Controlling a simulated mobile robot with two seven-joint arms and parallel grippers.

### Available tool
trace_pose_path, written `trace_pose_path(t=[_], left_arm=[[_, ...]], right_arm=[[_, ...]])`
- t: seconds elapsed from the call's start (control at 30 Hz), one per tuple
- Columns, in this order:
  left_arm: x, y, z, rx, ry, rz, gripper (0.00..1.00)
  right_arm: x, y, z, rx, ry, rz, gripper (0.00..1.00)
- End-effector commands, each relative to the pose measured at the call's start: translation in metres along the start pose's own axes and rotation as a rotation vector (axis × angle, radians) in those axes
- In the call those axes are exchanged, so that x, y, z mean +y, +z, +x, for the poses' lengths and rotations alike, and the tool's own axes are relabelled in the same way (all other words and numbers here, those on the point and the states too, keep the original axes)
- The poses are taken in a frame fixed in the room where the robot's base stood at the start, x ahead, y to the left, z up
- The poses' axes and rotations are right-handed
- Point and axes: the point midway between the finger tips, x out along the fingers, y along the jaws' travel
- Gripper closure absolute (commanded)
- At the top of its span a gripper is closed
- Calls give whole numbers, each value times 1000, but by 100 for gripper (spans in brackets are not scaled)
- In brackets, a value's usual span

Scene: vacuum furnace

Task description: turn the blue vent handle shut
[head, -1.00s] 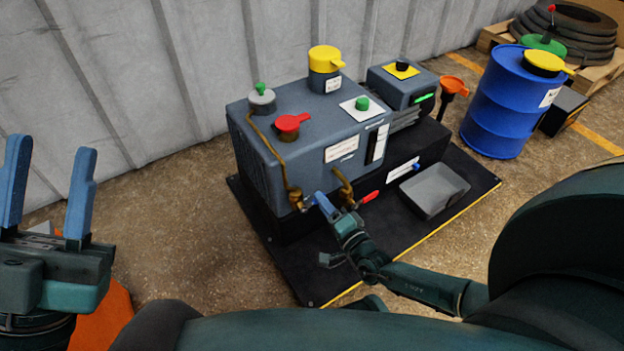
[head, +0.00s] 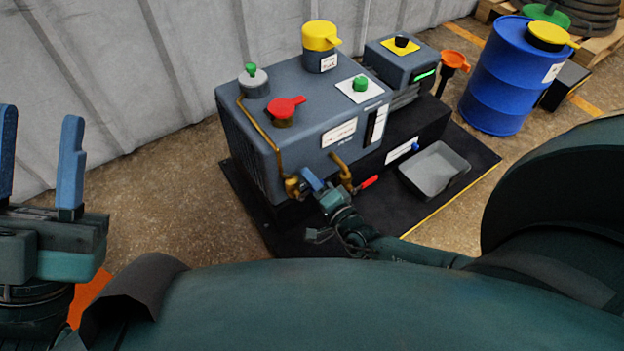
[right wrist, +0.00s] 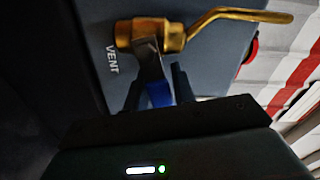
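The brass vent valve (head: 292,187) is on the lower front of the grey furnace unit, and shows in the right wrist view (right wrist: 150,35) beside the word VENT. Its handle has a grey metal stem and a blue grip (right wrist: 158,93). My right gripper (right wrist: 157,88) has its dark fingers on either side of the blue grip. Whether both touch it is unclear. In the head view, my right gripper (head: 318,188) is at the valve and partly hides the handle. My left gripper (head: 38,160) is open and empty at the far left, away from the unit.
A red-handled valve (head: 364,183) is just right of my right gripper. A grey tray (head: 434,170) lies on the black base. A blue drum (head: 500,90) stands at the right. Bare floor (head: 165,190) lies left of the unit.

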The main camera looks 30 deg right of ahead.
Motion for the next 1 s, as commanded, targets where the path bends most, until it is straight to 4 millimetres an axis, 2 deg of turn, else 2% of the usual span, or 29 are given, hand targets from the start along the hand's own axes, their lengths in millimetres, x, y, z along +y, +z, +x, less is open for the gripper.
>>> trace_pose_path(t=[0.03, 0.3, 0.47, 0.73, 1.0], left_arm=[[0, 0, 0, 0, 0, 0, 64], [0, 0, 0, 0, 0, 0, 64], [0, 0, 0, -1, 0, 0, 64], [0, 0, 0, -1, 0, 0, 64], [0, 0, 0, -1, 0, 0, 64]], right_arm=[[0, 0, 0, 0, 0, 0, 79], [0, 0, 0, 0, 0, -1, 100], [2, -1, 0, 0, 0, 31, 100], [11, 1, 1, -1, 0, 248, 100], [12, 1, 0, 2, 0, 279, 100]])
